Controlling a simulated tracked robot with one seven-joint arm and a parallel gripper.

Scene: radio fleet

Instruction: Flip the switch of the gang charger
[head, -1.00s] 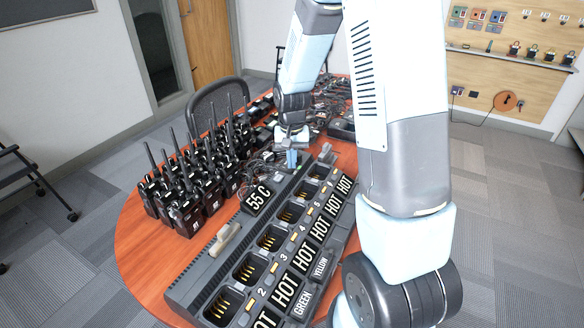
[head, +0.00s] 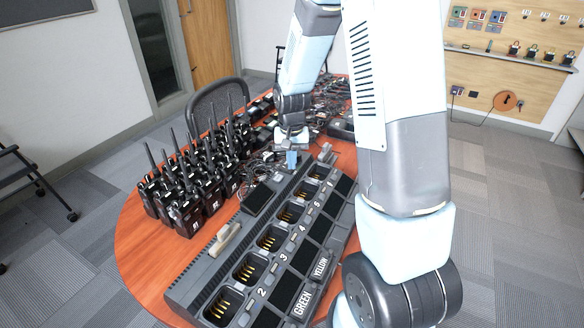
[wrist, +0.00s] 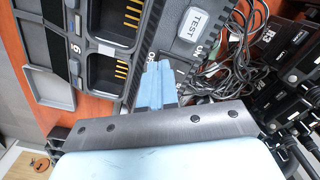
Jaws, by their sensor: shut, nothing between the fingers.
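The gang charger (head: 214,266) is a long dark grey unit with a row of empty numbered pockets, lying across the table. Its displays are dark; the GREEN and YELLOW labels still show near its front end. My gripper (head: 291,158) is at the charger's far end. In the wrist view my gripper (wrist: 160,78) is shut, its light blue fingers empty, with the tips at the switch (wrist: 176,72) between ON and OFF markings. The fingers hide part of the switch, so its exact position cannot be told. A TEST button (wrist: 195,22) sits beside it on the charger.
Several black radios (head: 190,190) stand on the table (head: 140,245) left of the charger. Tangled cables (wrist: 245,75) and more gear lie close to the charger's far end. A chair (head: 215,98) stands behind the table.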

